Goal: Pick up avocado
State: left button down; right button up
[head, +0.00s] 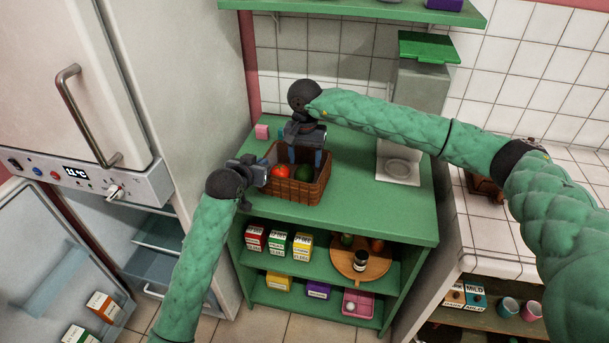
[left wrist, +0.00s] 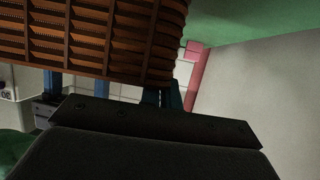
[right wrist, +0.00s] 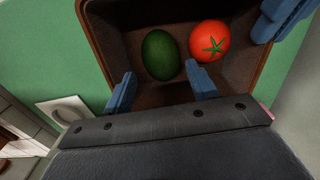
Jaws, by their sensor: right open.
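The avocado (head: 303,174), dark green and oval, lies in a brown woven basket (head: 299,194) on the green counter. It also shows in the right wrist view (right wrist: 160,55), left of a red tomato (right wrist: 209,42). My right gripper (head: 305,160) points down over the basket, open and empty. In the right wrist view its blue fingers (right wrist: 161,82) are on either side of the avocado's near end; I cannot tell whether they touch it. My left gripper (head: 265,173) is at the basket's left side, its fingers apart. In the left wrist view the basket (left wrist: 100,40) partly hides them.
The green counter (head: 352,205) is clear to the right of the basket, up to a white scale-like device (head: 398,170). The fridge (head: 160,80) stands close on the left. Shelves below hold boxes and a round wooden board (head: 375,268).

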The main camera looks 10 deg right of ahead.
aim_at(304, 167)
jog(key=shift+w+f, duration=0.15)
jog(key=shift+f, duration=2.8)
jog(key=shift+c, duration=0.5)
jog(key=c, duration=0.6)
jog(key=shift+r, duration=0.15)
notch_tip(304, 167, up, 10)
jog(key=shift+f, duration=0.1)
